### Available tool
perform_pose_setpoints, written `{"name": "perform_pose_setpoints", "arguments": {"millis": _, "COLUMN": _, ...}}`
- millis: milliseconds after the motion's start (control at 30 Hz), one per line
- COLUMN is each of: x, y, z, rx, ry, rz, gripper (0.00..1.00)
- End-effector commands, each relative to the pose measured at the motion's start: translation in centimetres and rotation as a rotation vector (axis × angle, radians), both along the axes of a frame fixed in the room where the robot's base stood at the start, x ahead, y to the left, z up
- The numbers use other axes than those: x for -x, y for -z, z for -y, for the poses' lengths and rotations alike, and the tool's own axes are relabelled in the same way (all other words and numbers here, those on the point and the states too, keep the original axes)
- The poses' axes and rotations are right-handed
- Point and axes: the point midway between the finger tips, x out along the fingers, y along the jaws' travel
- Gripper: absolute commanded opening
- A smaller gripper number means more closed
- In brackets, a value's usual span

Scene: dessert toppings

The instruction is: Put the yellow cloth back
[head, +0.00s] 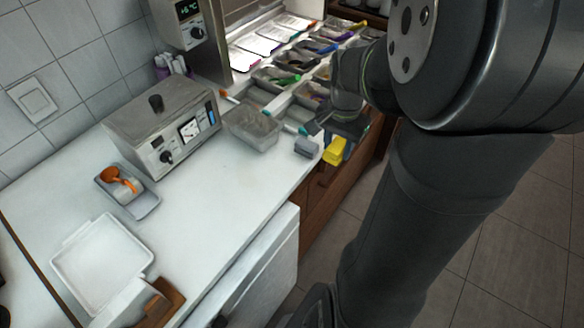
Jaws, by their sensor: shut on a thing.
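The yellow cloth (335,151) is a small bright yellow patch at the counter's front right edge, directly under my gripper. My gripper (338,138) points down there and is shut on the cloth. Its fingertips are small and dark in this view and partly hidden by my own arm. A small grey block-like thing (306,148) lies just left of the cloth, on the counter near the edge. I cannot tell whether the cloth touches the counter edge or hangs free in front of it.
A clear tub (253,128) stands left of the gripper, beside a metal appliance (161,122). Topping trays with coloured handles (290,80) fill the back. An orange scoop (118,178) lies in a grey tray (145,205). The white counter's middle (215,200) is clear.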

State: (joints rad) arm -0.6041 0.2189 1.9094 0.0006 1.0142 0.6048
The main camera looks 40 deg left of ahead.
Motion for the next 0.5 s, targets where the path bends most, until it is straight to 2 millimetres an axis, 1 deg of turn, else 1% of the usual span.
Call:
{"name": "perform_pose_setpoints", "arguments": {"millis": 133, "x": 0.9, "y": 1.6, "z": -2.5, "rx": 0.003, "ry": -0.009, "rz": -0.004, "gripper": 0.19}}
{"name": "perform_pose_setpoints", "arguments": {"millis": 300, "x": 2.0, "y": 4.0, "z": -6.3, "rx": 0.002, "ry": -0.009, "rz": -0.002, "gripper": 0.19}}
{"name": "perform_pose_setpoints", "arguments": {"millis": 400, "x": 2.5, "y": 5.2, "z": -8.3, "rx": 0.002, "ry": -0.007, "rz": -0.002, "gripper": 0.19}}
{"name": "perform_pose_setpoints", "arguments": {"millis": 500, "x": 2.9, "y": 6.1, "z": -9.8, "rx": 0.001, "ry": -0.005, "rz": -0.001, "gripper": 0.19}}
